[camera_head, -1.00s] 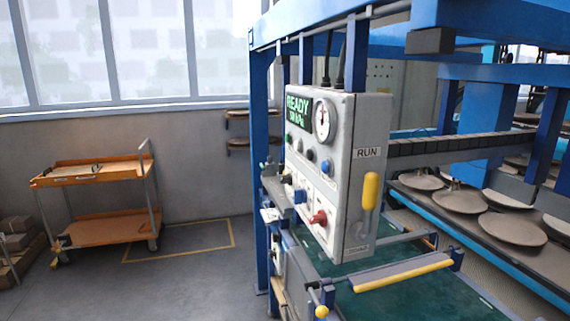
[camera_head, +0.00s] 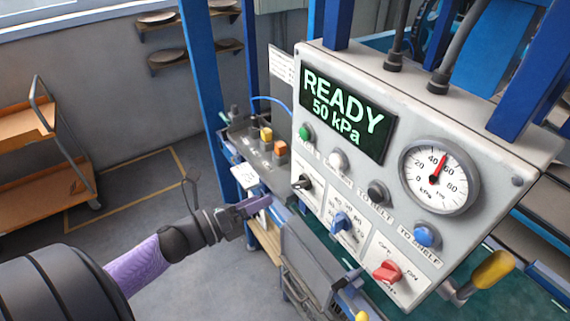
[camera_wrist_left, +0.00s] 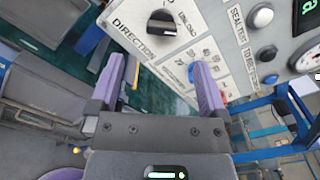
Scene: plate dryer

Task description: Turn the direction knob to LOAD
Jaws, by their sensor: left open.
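The direction knob (camera_head: 303,182) is a small black rotary knob on the left side of the light grey control panel (camera_head: 345,180). In the left wrist view the knob (camera_wrist_left: 162,22) is at the top, beside the printed word DIRECTION. Small lettering right of it is hard to read. I cannot tell surely which label the knob points at. My left gripper (camera_head: 262,204), with purple fingers, is left of and slightly below the knob in the head view. In the left wrist view its fingers (camera_wrist_left: 160,75) are apart with nothing between them, and the knob lies beyond their tips. My right gripper is not in view.
The panel has a READY 50 kPa display (camera_head: 343,112), a gauge (camera_head: 438,175), a blue knob (camera_head: 341,221), a red knob (camera_head: 387,271) and several push buttons. A yellow-handled lever (camera_head: 490,270) is at lower right. Blue posts (camera_head: 205,75) stand left of the panel.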

